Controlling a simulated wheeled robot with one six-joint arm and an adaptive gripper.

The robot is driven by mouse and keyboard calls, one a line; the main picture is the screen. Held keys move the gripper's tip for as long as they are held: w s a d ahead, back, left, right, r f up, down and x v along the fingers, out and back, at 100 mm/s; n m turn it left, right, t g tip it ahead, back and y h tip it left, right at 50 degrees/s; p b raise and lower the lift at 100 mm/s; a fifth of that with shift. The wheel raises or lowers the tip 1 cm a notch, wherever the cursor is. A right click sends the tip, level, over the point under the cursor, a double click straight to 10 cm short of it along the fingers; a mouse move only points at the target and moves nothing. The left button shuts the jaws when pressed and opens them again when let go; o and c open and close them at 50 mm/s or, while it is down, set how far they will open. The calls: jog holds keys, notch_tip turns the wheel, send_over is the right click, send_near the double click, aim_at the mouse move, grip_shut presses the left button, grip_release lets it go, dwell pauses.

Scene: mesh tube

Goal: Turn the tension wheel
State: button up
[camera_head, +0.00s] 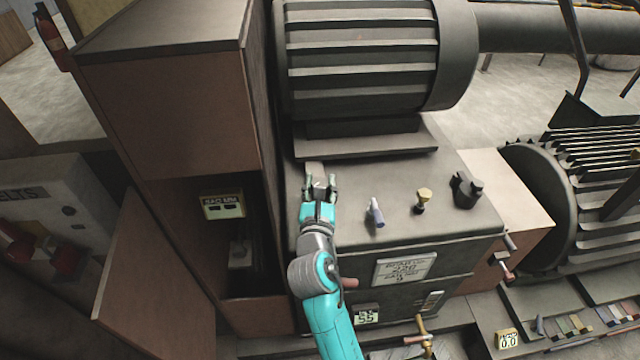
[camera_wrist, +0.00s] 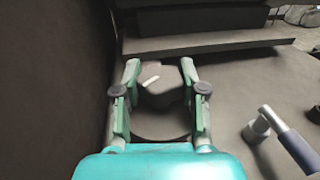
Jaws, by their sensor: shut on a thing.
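A grey round knob (camera_wrist: 162,92) with a short white mark on top stands on the flat top of the machine, and I take it for the tension wheel. In the wrist view, the two fingers of my gripper (camera_wrist: 160,72) stand on its left and right sides and are shut on it. In the head view, my gripper (camera_head: 320,184) is at the left rear of the machine top (camera_head: 345,235), and the knob is mostly hidden by the fingers. The white mark points up to the right in the wrist view.
A small lever (camera_head: 376,213), a brass knob (camera_head: 422,199) and a dark knob (camera_head: 466,189) stand to the right on the same top. A large ribbed drum (camera_head: 362,55) is behind. A tall cabinet (camera_head: 165,110) rises close on the left.

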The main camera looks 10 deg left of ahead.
jog(key=shift+m+g+h, duration=0.15)
jog(key=shift+m+h, duration=0.95)
jog(key=shift+h, duration=0.6)
jog(key=shift+m+g+h, duration=0.15)
jog(key=shift+m+h, duration=0.95)
jog(key=shift+h, duration=0.9)
jog(key=o, duration=1.2)
jog(key=shift+c, duration=0.2)
jog(key=shift+v, duration=3.8)
